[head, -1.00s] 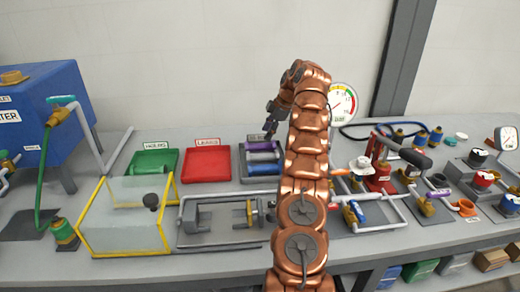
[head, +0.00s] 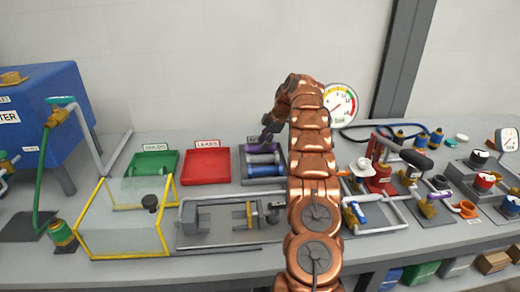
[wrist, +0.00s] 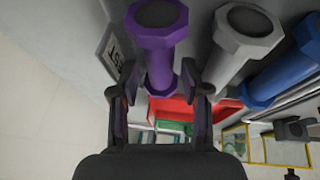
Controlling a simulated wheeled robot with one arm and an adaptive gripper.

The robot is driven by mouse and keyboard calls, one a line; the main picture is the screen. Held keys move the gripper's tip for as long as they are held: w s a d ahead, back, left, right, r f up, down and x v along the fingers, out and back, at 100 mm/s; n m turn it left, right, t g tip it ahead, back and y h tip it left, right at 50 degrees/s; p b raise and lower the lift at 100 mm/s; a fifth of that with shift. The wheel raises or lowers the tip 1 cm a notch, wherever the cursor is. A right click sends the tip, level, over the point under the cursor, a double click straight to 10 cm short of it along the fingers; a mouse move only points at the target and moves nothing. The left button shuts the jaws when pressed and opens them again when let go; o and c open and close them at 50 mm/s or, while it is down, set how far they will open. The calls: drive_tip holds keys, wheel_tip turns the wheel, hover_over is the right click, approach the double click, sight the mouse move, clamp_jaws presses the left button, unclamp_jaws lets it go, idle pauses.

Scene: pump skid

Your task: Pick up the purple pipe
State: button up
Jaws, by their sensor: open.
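The purple pipe (head: 255,148) lies at the back of a dark tray (head: 243,172), partly hidden by my gripper in the head view. In the wrist view the purple pipe (wrist: 157,50) is large, with flanged ends, and runs between my two fingers. My gripper (wrist: 155,88) is open, with one finger on each side of the pipe. I cannot tell whether either finger touches it. In the head view my gripper (head: 267,137) is just above the tray.
A grey pipe (wrist: 238,45) and a blue pipe (wrist: 280,75) lie beside the purple one. A red tray (head: 206,167) and a green tray (head: 152,163) are to the left. A round gauge (head: 340,102) stands behind my arm. A yellow-framed clear box (head: 120,215) is at the front left.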

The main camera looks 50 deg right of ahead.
drive_tip(key=shift+p+x, duration=0.3)
drive_tip(key=shift+x, duration=1.15)
drive_tip(key=shift+d, duration=0.1)
clamp_jaws()
